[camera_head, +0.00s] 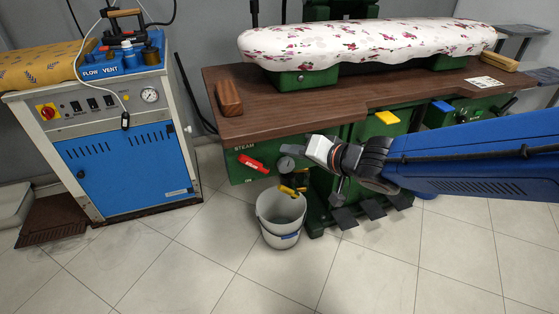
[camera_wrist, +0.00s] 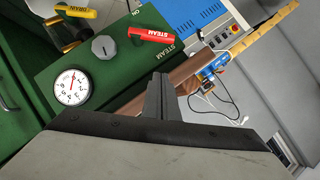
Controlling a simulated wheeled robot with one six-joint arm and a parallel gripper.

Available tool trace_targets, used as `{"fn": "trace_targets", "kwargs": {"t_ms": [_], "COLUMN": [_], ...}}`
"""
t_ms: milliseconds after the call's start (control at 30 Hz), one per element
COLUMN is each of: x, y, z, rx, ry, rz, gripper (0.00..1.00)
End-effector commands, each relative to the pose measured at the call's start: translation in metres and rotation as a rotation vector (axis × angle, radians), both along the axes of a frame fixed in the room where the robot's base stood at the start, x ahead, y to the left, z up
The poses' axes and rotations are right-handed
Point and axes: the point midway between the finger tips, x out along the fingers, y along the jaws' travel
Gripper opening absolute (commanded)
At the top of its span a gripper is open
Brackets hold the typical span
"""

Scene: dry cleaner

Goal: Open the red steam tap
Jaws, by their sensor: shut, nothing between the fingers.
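The red steam tap (camera_head: 254,163) is a lever on the green front panel of the pressing table, under the word STEAM and above the word ON. In the head view it slants down to the right. It also shows in the wrist view (camera_wrist: 152,35), near the top. My gripper (camera_head: 289,150) is to the right of the tap in the head view, apart from it. Its fingers (camera_wrist: 158,78) are shut and empty, and in the wrist view they lie below the tap.
A round gauge (camera_wrist: 72,87) and a grey knob (camera_wrist: 105,47) sit on the same panel. A yellow drain tap (camera_wrist: 76,11) is beyond them. The brown tabletop (camera_head: 300,112) overhangs the panel. A white bucket (camera_head: 281,207) stands below. A blue-doored boiler (camera_head: 128,168) stands left.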

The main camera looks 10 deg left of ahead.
Motion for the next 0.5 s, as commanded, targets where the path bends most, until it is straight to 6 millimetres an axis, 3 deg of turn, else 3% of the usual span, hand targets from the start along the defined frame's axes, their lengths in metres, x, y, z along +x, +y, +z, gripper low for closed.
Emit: {"fn": "trace_targets", "kwargs": {"t_ms": [133, 500], "x": [-0.0058, -0.0047], "y": [0.0099, 0.0106], "z": [-0.0017, -0.0020], "rx": [0.018, 0.018], "ry": [0.015, 0.016], "rz": [0.025, 0.023], "gripper": [0.00, 0.00]}}
